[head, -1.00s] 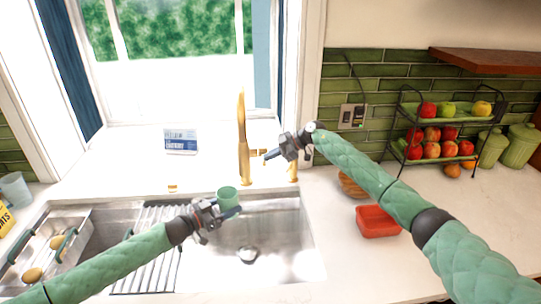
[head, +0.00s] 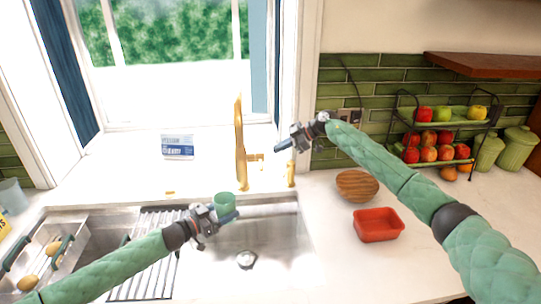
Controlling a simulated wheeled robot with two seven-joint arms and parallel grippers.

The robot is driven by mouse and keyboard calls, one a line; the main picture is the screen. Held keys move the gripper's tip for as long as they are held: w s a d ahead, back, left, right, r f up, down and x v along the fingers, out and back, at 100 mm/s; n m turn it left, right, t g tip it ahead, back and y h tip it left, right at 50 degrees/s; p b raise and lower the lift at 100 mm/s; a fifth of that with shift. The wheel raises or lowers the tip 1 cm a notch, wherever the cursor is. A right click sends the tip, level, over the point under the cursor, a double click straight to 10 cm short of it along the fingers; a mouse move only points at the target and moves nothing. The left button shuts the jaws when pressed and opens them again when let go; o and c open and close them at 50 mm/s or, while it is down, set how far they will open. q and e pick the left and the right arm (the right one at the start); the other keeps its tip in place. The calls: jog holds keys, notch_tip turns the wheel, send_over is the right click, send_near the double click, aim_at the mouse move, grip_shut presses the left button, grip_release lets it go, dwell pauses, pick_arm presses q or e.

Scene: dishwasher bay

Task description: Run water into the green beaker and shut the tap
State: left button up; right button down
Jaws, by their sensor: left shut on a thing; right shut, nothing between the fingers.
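The green beaker (head: 223,204) is upright over the sink, below the gold tap (head: 240,150). My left gripper (head: 231,215) is shut on the beaker and covers part of it. The tap's short side handle (head: 257,157) sticks out to the right of its body. My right gripper (head: 282,147) is shut and empty, to the right of the handle, with a small gap between them in the picture. I see no clear stream from the tap. The inside of the beaker is too small to read.
The steel sink (head: 285,225) has a drying rack (head: 150,265) across it. A red container (head: 378,224) and a wooden bowl (head: 357,185) stand on the counter at right. A fruit rack (head: 440,125) is behind them. A small box (head: 178,147) stands left of the tap.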

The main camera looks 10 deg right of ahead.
jog(key=v, duration=0.5)
jog(key=shift+d+r, duration=0.1)
